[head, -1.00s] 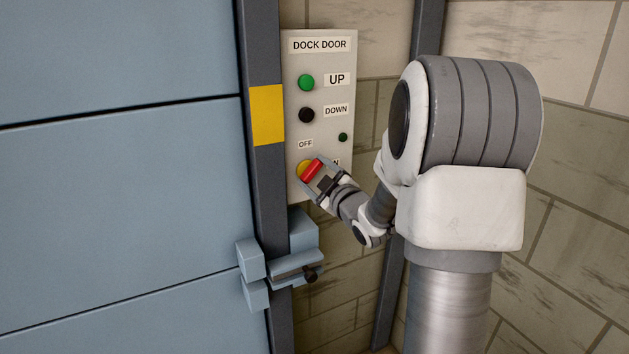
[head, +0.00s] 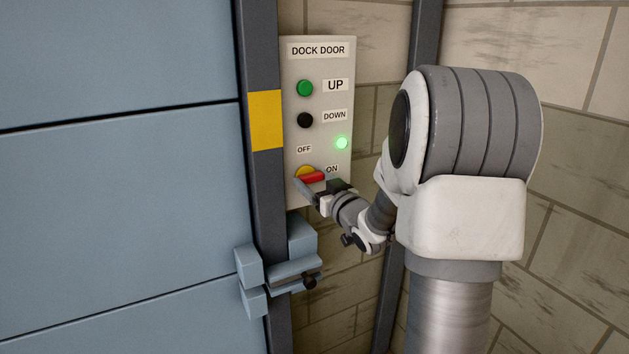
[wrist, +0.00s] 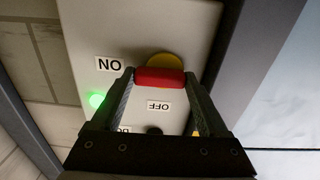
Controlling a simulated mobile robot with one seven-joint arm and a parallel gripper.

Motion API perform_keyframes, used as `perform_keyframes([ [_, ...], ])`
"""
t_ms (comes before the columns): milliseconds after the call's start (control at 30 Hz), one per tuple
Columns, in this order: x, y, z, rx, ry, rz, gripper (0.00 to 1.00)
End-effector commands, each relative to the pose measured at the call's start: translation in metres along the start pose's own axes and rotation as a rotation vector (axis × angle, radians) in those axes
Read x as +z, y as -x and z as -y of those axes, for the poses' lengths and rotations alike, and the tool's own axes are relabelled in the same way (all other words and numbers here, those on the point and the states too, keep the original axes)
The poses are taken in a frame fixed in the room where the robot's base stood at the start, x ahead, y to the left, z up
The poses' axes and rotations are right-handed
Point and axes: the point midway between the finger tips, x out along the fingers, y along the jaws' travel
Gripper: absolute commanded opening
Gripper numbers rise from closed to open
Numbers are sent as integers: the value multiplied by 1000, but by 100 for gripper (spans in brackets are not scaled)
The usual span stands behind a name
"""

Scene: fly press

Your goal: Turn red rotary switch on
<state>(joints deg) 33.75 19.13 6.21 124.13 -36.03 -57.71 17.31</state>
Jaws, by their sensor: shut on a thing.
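The red rotary switch (head: 313,177) sits on a yellow round base (head: 304,171) low on the dock door panel (head: 296,60). Its red handle lies nearly level, with its right end by the ON label (head: 332,169). The OFF label (head: 304,149) is above it. My gripper (head: 314,185) is shut on the handle. In the wrist view the red handle (wrist: 160,77) lies between the two fingertips of my gripper (wrist: 160,82). The small green lamp (head: 342,142) is lit; it also glows in the wrist view (wrist: 96,99).
A green UP button (head: 305,88) and a black DOWN button (head: 305,120) are higher on the panel. The blue door (head: 120,180) and its dark frame are at left. A blue latch block (head: 295,268) juts out below the panel. A block wall (head: 565,190) is at right.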

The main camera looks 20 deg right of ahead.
Motion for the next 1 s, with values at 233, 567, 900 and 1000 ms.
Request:
perform_keyframes([
  [233,1,0,0,0,-41,1,22],
  [567,1,0,0,0,-46,1,22],
  [900,1,0,0,0,-44,0,100],
  [1000,0,1,0,0,-43,0,100],
])
